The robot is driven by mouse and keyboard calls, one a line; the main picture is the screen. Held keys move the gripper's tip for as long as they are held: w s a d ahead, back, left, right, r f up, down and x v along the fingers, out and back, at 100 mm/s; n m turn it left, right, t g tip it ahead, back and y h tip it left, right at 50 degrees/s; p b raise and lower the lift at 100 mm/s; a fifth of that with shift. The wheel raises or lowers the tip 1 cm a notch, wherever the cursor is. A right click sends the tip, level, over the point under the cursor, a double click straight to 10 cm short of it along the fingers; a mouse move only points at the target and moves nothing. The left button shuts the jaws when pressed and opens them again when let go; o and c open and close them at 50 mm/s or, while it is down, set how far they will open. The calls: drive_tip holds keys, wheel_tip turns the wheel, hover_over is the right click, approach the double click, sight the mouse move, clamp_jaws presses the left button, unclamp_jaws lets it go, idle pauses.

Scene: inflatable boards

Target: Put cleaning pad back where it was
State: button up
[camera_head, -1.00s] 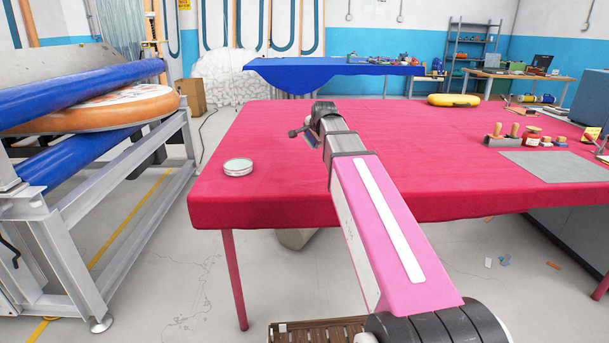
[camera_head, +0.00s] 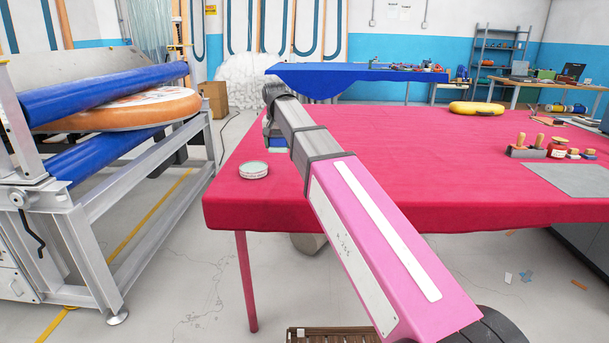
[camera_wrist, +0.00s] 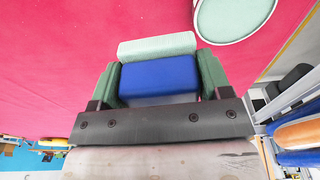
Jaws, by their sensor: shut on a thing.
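The cleaning pad (camera_wrist: 158,76) is a blue block with a pale green scrubbing layer along its far edge in the wrist view. My gripper (camera_wrist: 158,82) is shut on it, with a green finger on each side. In the head view a small blue part of the pad (camera_head: 278,142) shows below my gripper (camera_head: 274,132), over the left part of the red table (camera_head: 400,160). The arm hides most of the pad there. I cannot tell whether the pad touches the cloth.
A round pale tin (camera_head: 254,170) lies on the table just left of my gripper; it also shows in the wrist view (camera_wrist: 235,18). Stamps (camera_head: 528,147), a red jar (camera_head: 557,148) and a grey mat (camera_head: 572,180) are at the right. The table's middle is clear.

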drive_tip(key=s+d+f, duration=0.1)
drive_tip(key=d+f, duration=0.1)
drive_tip(key=d, duration=0.1)
drive_tip(key=d+f, duration=0.1)
drive_tip(key=d, duration=0.2)
drive_tip(key=s+d+f, duration=0.1)
drive_tip(key=d+f, duration=0.1)
drive_tip(key=d, duration=0.1)
drive_tip(key=shift+s+f, duration=0.3)
drive_tip(key=shift+f, duration=2.05)
drive_tip(key=o, duration=1)
drive_tip(key=shift+c, duration=0.2)
wheel_tip(320, 180, up, 12)
drive_tip(key=s, duration=0.1)
drive_tip(key=shift+s, duration=0.2)
